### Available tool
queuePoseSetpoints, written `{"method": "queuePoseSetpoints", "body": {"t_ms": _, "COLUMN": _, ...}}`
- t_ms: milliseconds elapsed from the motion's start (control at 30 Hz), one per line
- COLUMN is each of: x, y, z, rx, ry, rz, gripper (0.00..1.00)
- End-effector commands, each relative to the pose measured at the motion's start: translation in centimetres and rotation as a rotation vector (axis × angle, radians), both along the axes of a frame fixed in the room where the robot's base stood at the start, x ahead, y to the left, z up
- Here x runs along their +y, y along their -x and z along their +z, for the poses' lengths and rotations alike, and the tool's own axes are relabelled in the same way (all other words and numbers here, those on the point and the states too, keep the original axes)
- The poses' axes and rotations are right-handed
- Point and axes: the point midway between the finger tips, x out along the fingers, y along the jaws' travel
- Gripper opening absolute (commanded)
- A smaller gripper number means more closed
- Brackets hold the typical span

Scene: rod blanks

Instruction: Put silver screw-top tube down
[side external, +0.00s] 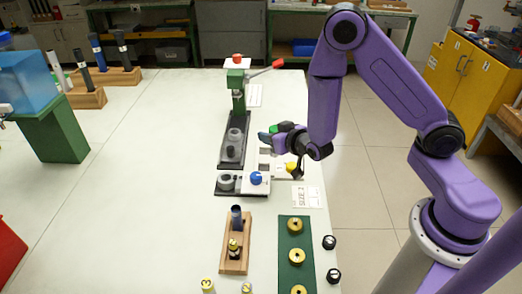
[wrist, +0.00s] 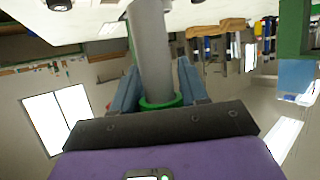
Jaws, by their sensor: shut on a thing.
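My gripper (side external: 268,138) is in the air over the right side of the white table, beside the green press. It is shut on a plain grey tube, the silver screw-top tube (wrist: 150,50), which shows between the two blue-grey fingers in the wrist view. A green ring (wrist: 160,103) circles the tube's end near the palm. In the side view the tube is mostly hidden by the gripper, and only a small green bit shows there. I cannot tell how far it is above the table.
A green press (side external: 237,90) with a red-tipped lever stands behind. A fixture with a blue knob (side external: 256,178) lies in front. Nearer are a wooden holder (side external: 236,262) and a green mat (side external: 284,240) with brass rings. Wooden racks (side external: 122,76) hold tubes at back left. The table's left middle is clear.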

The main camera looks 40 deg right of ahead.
Motion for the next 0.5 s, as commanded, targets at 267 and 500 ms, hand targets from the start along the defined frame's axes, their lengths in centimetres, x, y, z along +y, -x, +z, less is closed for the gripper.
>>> {"method": "queuePoseSetpoints", "body": {"t_ms": 267, "x": 0.2, "y": -3.0, "z": -3.9, "rx": 0.003, "ry": 0.002, "rz": 0.001, "gripper": 0.11}}
{"method": "queuePoseSetpoints", "body": {"t_ms": 500, "x": 0.3, "y": -4.1, "z": -5.2, "rx": 0.003, "ry": 0.002, "rz": 0.001, "gripper": 0.11}}
